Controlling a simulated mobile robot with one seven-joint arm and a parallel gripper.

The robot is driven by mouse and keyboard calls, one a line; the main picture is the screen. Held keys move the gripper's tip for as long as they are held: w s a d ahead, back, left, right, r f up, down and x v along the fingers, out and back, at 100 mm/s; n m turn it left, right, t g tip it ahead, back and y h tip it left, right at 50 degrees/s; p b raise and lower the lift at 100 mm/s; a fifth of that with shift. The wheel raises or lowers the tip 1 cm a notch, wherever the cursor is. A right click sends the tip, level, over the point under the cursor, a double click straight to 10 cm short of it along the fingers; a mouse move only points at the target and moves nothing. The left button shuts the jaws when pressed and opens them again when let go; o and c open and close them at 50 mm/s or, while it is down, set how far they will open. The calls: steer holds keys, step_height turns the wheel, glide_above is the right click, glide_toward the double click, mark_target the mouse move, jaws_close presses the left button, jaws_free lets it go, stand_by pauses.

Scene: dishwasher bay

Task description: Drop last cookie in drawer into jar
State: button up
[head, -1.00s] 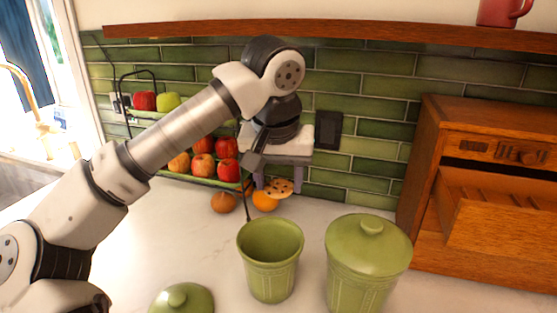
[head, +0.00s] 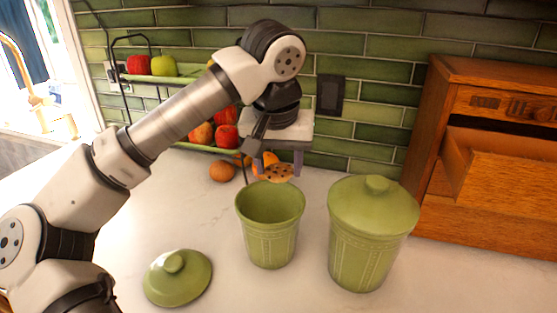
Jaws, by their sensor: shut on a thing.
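My gripper (head: 272,163) points down and is shut on a cookie (head: 279,173) with dark chips. The cookie is in the air, just above the back rim of the open green jar (head: 270,228) in the picture. How far it is from the jar in depth is hard to tell. The jar's inside looks empty where it shows; its bottom is hidden. A green lid (head: 178,278) lies on the counter to the left of the jar. The wooden box with a drawer (head: 508,180) stands at the right, its drawer pulled out; the drawer's inside is hidden.
A larger lidded green jar (head: 370,245) stands right of the open one. A fruit rack (head: 155,78) with apples stands behind my arm. An orange fruit (head: 222,171) lies on the white counter (head: 315,290). A dark outlet (head: 330,95) is on the tiled wall.

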steer(key=o, duration=0.7)
steer(key=v, duration=1.4)
steer(key=shift+w+b, duration=0.1)
steer(key=shift+b, duration=0.25)
